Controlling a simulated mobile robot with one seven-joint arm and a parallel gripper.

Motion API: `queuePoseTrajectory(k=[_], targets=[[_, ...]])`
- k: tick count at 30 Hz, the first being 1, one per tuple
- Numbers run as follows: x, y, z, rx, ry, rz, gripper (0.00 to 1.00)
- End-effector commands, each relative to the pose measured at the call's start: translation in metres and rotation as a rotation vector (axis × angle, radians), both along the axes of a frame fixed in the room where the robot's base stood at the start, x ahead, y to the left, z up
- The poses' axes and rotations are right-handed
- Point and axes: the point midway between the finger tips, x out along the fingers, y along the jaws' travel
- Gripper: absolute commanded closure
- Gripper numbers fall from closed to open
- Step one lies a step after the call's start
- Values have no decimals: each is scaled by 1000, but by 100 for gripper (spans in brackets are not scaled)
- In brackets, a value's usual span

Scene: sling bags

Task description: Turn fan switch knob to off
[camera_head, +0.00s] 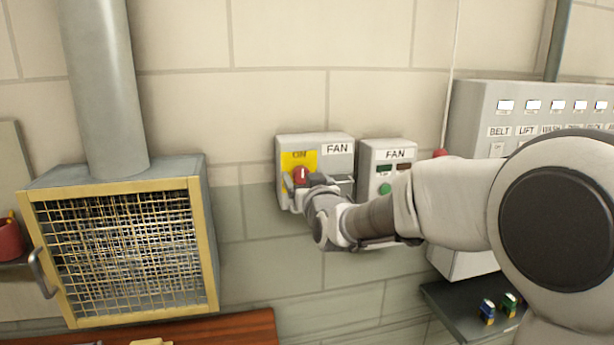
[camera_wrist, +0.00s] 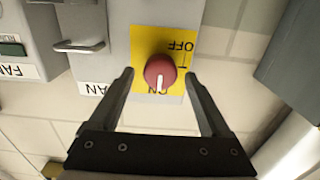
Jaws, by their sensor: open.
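The fan switch box (camera_head: 345,150) is a grey box on the wall with a "FAN" label and a yellow plate (camera_head: 299,157) marked "ON". The red knob (camera_head: 301,174) sits on that plate; it also shows in the wrist view (camera_wrist: 160,73). In the wrist view, which is upside down, the knob's white mark points to "ON", and "OFF" stands at the plate's other end. My gripper (camera_wrist: 160,84) is open, with one finger on each side of the knob and a gap visible on both sides. In the head view my gripper hides the box's lower part.
A second grey "FAN" box (camera_head: 394,154) with a green button (camera_head: 385,189) is just right. Further right is a large panel (camera_head: 490,105) with several labelled switches. A mesh-fronted cabinet (camera_head: 120,245) with a duct stands left. A metal handle (camera_wrist: 80,46) sticks out beside the plate.

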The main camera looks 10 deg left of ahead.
Motion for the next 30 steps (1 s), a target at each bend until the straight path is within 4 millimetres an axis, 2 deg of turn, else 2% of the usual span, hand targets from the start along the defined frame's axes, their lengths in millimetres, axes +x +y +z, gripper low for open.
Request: queuePoseTrajectory(k=[7,20,30], targets=[[0,0,0,0,0,0,21],[0,0,0,0,0,0,98],[0,0,-2,-35,-18,0,100]])
